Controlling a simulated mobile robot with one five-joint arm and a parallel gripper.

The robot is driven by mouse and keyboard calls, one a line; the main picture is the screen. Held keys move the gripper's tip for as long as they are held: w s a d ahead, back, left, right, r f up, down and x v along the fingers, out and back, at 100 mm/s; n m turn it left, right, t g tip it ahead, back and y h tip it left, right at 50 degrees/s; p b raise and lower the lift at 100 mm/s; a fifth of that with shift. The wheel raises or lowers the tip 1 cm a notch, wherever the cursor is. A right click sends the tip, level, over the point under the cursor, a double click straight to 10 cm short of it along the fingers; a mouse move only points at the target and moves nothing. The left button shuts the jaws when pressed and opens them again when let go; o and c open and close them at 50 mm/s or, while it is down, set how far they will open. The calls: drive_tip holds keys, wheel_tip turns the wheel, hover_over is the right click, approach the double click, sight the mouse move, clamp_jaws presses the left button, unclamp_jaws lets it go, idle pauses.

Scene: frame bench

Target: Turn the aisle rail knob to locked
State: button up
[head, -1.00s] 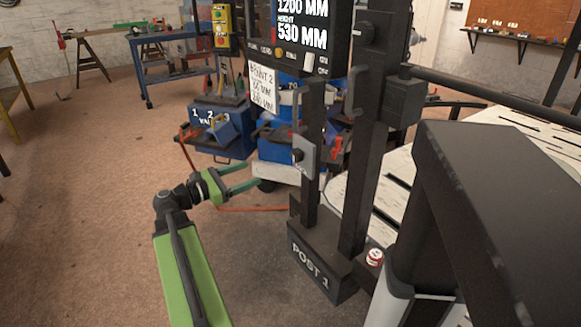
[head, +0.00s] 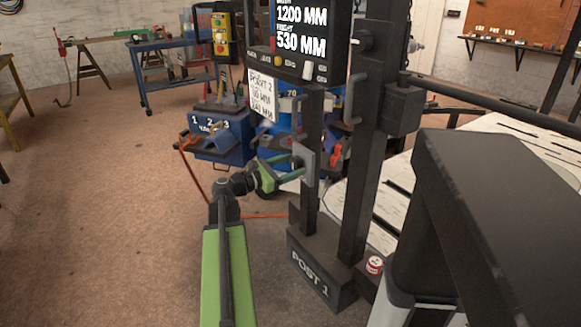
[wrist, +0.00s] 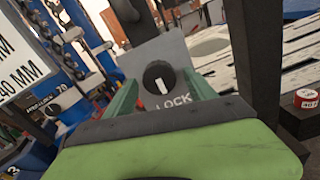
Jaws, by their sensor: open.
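The knob (wrist: 160,78) is round and black with a white pointer mark, which stands close to upright in the wrist view. It sits on a grey plate (wrist: 170,50) with the letters LOCK beside its lower right; the rest of the plate's lower part is hidden. In the head view the plate (head: 309,166) is on the near post, above the POST 1 base (head: 318,282). My gripper (head: 297,164) is open, its green fingertips at the plate. In the wrist view its fingers (wrist: 162,90) lie on either side of the knob; contact cannot be told.
A display panel (head: 298,42) hangs above the plate, with a paper note (head: 262,95) below it. A second dark post (head: 366,150) stands to the right. A red and white can (head: 374,265) sits at its foot.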

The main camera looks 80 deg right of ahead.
drive_tip(key=c, duration=1.4)
drive_tip(key=m, duration=0.4)
drive_tip(key=shift+m, duration=0.3)
drive_tip(key=m, duration=0.4)
drive_tip(key=shift+w+m, duration=0.1)
drive_tip(key=shift+m, duration=0.2)
drive_tip(key=m, duration=0.4)
drive_tip(key=shift+r+m, duration=0.1)
drive_tip(key=shift+m, duration=0.2)
drive_tip(key=shift+r+m, duration=0.1)
drive_tip(key=shift+m, duration=2)
